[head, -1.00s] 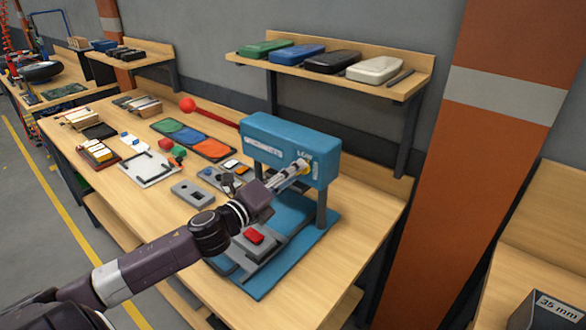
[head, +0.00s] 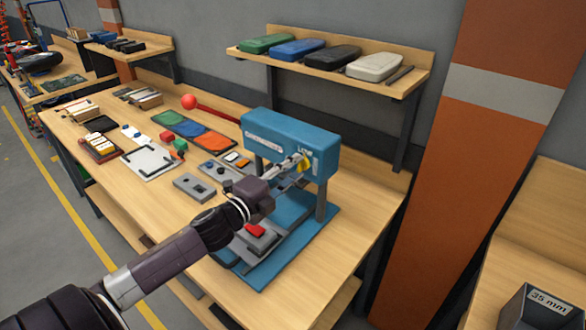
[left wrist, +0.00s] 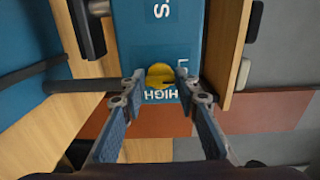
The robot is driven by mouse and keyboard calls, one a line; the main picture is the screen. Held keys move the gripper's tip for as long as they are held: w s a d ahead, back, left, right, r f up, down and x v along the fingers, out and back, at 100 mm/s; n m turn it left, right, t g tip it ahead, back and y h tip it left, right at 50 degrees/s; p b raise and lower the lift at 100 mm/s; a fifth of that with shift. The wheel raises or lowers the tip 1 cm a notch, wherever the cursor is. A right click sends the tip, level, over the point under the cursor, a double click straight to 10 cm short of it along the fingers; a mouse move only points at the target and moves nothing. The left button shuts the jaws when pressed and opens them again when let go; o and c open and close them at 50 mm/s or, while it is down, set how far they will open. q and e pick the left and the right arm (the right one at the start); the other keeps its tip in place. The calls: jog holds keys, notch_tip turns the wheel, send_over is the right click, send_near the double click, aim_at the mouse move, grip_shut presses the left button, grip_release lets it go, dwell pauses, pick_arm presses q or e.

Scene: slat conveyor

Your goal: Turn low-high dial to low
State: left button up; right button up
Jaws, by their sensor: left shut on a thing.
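The yellow dial (head: 305,163) is on the front face of the blue press head (head: 268,137), under a "LOW" label in the head view. In the left wrist view, the dial (left wrist: 160,75) sits between my two fingers, with "HIGH" printed beside it and part of an "L" near the right finger. My left gripper (head: 298,162) is shut on the dial; it also shows in the left wrist view (left wrist: 161,80). The fingers partly hide the dial in the head view, and its exact pointing direction is hard to tell. My right gripper is not in view.
A red-knobbed lever (head: 190,102) sticks out behind the press. A grey block with a red top (head: 255,232) rests on the blue press base (head: 275,270) below my arm. Small parts and trays lie on the bench to the left. A shelf (head: 330,70) holds several cases.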

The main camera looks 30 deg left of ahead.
pick_arm(q)
jog(key=o, duration=1.1)
jog(key=shift+o, duration=0.2)
jog(key=shift+s, duration=0.15)
jog(key=s+a, duration=0.1)
jog(key=s, duration=1)
jog(key=shift+s, duration=0.35)
